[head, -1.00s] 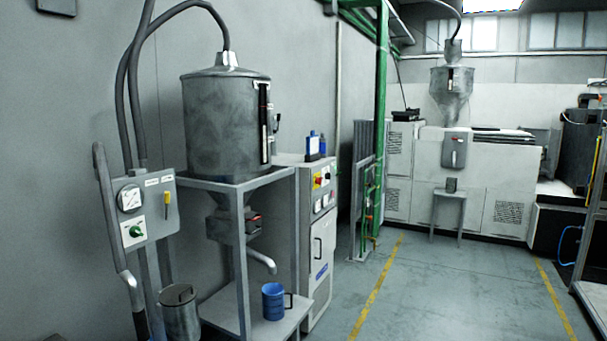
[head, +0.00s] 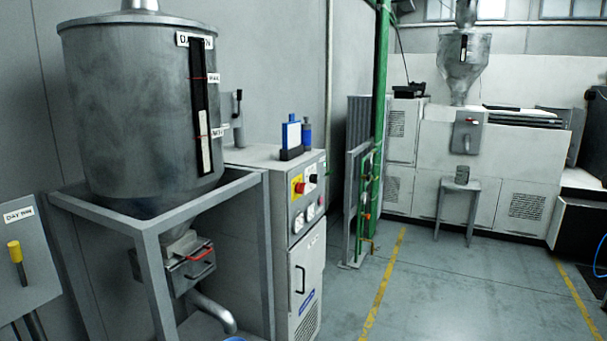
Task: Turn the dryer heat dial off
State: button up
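The light grey cabinet (head: 255,157) behind the large hopper looks like the dryer. Its upper front has a control panel (head: 308,200) facing right. On the panel I see a red knob on a yellow plate (head: 298,186), a dark round knob (head: 313,178) to its right, and small pale round fittings (head: 299,219) below. The labels are too small to read, so I cannot tell which one is the heat dial or where it points. My gripper is not in view.
A large metal hopper (head: 140,110) on a grey frame (head: 205,205) stands at the left, in front of the cabinet. A blue item (head: 291,134) and a blue bottle (head: 306,136) stand on the cabinet. Floor (head: 440,290) to the right is clear. A green pipe (head: 379,90) stands beyond.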

aim_at(313, 178)
jog(key=z, duration=0.9)
jog(key=i, duration=3.2)
jog(key=u, duration=2.95)
